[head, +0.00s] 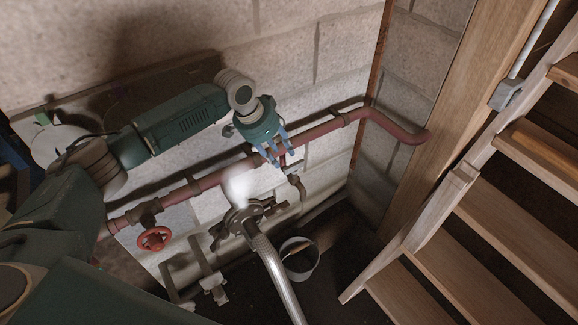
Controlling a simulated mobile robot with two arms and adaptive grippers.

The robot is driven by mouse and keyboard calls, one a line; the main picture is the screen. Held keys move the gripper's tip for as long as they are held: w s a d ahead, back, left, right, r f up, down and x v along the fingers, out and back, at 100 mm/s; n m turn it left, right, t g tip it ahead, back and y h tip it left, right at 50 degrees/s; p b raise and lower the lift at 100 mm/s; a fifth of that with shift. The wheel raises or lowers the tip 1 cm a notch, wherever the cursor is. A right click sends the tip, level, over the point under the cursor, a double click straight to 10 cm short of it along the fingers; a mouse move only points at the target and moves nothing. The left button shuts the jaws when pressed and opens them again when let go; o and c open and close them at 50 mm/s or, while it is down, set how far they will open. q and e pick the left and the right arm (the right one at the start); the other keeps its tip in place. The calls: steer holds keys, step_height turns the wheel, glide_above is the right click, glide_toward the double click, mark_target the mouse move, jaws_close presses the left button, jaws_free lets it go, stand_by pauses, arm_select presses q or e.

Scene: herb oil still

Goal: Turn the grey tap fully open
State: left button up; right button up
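The grey tap (294,166) sits on the red pipe right of the middle of the head view, with a short spout (298,186) hanging below it. Its handle is small and partly hidden by my fingers, so I cannot tell its exact angle. My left gripper (283,157) reaches down from the upper left, with its blue-grey fingers in front of the pipe beside the tap. The fingertips are apart, and I see nothing held between them. I cannot tell whether a finger touches the handle. My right gripper is not in view.
A red pipe (330,127) runs along the block wall, with a red wheel valve (154,239) at left. A bucket (299,259) stands below. Wooden stairs (480,215) fill the right.

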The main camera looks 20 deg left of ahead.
mark_target(290, 168)
arm_select(q)
steer(key=x, duration=0.9)
jaws_close()
